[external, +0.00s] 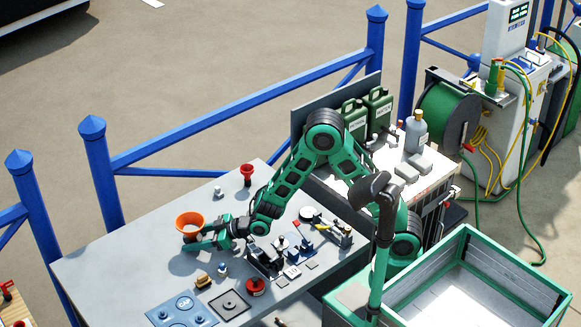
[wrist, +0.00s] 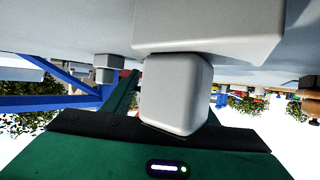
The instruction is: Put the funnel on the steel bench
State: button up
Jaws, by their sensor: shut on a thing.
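The orange funnel (external: 190,219), its wide mouth facing up, is over the far left part of the steel bench (external: 113,264) in the external view. My gripper (external: 197,242) is low over the bench, its green fingers shut at the funnel's lower part. Whether the funnel's bottom touches the bench is hard to tell. In the wrist view a pale grey block fills the middle above my green gripper body, and I cannot tell what it is. The funnel is not clearly visible in that view.
A red funnel-shaped thing (external: 247,174) and a small white item (external: 218,191) stand toward the bench's back edge. Blue pads (external: 181,311), a dark square plate (external: 230,304) and several small parts lie at the front. The bench's left end is bare. Blue railings (external: 100,172) run behind.

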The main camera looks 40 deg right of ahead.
jog(key=o, duration=0.9)
jog(key=shift+f, duration=0.1)
jog(key=shift+s+d+r, duration=0.1)
jog(key=shift+d+r, duration=0.05)
jog(key=shift+r, duration=0.1)
jog(key=v, duration=1)
jog(key=shift+s+d+r, duration=0.1)
jog(key=shift+s+d, duration=0.1)
jog(key=shift+s, duration=0.05)
jog(key=shift+o, duration=1.4)
jog(key=shift+s+d+r, duration=0.15)
jog(key=shift+s+d, duration=0.15)
